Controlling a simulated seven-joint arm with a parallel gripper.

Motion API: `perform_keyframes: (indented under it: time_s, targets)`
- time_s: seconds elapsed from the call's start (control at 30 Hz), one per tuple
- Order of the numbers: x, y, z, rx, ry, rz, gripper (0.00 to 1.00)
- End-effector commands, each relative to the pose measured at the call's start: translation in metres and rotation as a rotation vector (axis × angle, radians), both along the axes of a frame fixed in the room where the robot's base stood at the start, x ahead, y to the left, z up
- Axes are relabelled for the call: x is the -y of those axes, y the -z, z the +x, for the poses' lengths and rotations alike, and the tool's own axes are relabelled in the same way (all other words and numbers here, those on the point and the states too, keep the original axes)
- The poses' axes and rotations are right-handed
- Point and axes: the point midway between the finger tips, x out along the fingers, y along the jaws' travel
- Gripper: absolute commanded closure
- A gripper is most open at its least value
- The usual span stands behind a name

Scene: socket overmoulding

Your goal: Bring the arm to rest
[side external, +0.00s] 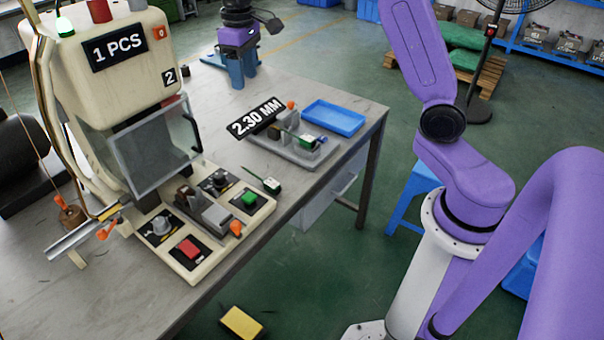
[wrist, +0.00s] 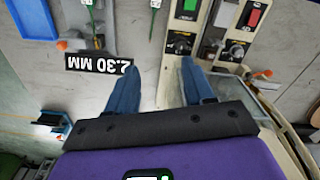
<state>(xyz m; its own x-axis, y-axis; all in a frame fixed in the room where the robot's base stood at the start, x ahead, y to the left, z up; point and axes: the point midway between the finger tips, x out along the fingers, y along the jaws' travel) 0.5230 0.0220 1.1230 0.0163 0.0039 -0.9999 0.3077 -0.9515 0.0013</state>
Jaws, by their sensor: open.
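My gripper (side external: 242,70) is at the back of the grey table in the side external view, beyond the gauge and blue tray. Its blue fingers point down. In the wrist view the fingers (wrist: 160,88) are wide apart with nothing between them. A green-ended part (side external: 307,141) lies on the gauge fixture (side external: 285,150), by the "2.30 MM" display (side external: 255,118). Another green-ended part (side external: 271,185) is at the machine panel's right edge. Both are away from my fingers.
The moulding machine (side external: 110,55) with a "1 PCS" display stands at left, its clear guard (side external: 150,155) above a control panel (side external: 165,255) with red and green buttons. A blue tray (side external: 333,117) sits by the table's right edge. Table (side external: 100,300) is bare at front left.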

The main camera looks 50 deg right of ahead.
Motion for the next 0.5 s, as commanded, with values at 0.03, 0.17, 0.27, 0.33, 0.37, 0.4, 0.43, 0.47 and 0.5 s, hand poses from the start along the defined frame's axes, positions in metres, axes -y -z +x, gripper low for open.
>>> perform_keyframes:
  time_s: [0.03,0.17,0.27,0.33,0.37,0.4,0.43,0.47,0.5]
  targets:
    - [-0.015,-0.003,-0.02,0.001,-0.048,0.0,0.48]
    - [-0.046,-0.004,-0.07,0.004,-0.161,0.002,0.48]
    - [-0.063,-0.002,-0.111,0.005,-0.246,0.003,0.48]
    - [-0.071,0.0,-0.14,0.006,-0.307,0.004,0.48]
    - [-0.073,0.001,-0.153,0.006,-0.333,0.005,0.48]
    - [-0.075,0.003,-0.17,0.007,-0.367,0.004,0.48]
    - [-0.077,0.005,-0.183,0.007,-0.393,0.005,0.48]
    - [-0.077,0.006,-0.196,0.008,-0.419,0.006,0.48]
    - [-0.077,0.009,-0.213,0.008,-0.453,0.006,0.48]
